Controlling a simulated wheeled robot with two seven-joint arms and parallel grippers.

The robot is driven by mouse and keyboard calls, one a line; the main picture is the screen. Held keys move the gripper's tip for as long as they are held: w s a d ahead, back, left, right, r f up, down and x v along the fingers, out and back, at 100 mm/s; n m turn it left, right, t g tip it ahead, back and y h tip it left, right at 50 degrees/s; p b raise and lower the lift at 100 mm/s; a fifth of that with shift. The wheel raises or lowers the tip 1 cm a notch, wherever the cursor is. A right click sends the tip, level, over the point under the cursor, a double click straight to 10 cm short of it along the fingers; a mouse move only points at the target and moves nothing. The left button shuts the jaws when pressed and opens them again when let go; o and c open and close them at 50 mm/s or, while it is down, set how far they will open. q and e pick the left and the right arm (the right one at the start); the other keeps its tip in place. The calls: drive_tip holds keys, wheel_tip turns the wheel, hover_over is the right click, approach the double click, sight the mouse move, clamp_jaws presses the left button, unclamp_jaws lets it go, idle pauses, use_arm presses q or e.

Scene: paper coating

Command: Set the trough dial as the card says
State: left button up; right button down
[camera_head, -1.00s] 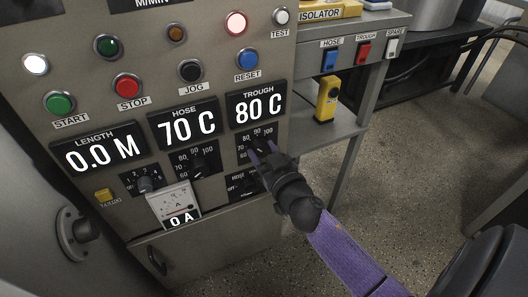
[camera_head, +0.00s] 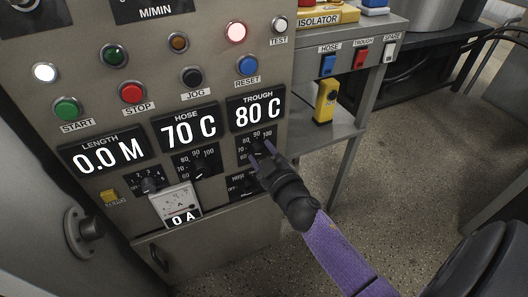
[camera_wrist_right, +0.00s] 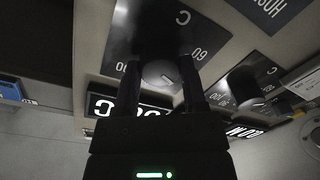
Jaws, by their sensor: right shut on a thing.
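The trough dial (camera_head: 258,146) is on the panel below the trough display (camera_head: 257,111), which reads 80 C. Its scale shows numbers including 80, 90 and 100. In the right wrist view the round grey knob (camera_wrist_right: 161,74) sits between the two dark fingers. The gripper partly hides the scale, so I cannot read the pointer's setting. I see no card in these views. My left gripper is not in view.
The hose dial (camera_head: 198,168) sits close to the left, under a 70 C display (camera_head: 187,127). A meter (camera_head: 180,206) reading 0 A is below it. Lit and unlit buttons fill the panel above. A shelf with a yellow device (camera_head: 325,101) stands to the right.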

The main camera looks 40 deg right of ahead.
drive_tip(key=shift+n, duration=1.1)
drive_tip(key=shift+c, duration=0.7)
unclamp_jaws()
drive_tip(key=shift+s, duration=0.1)
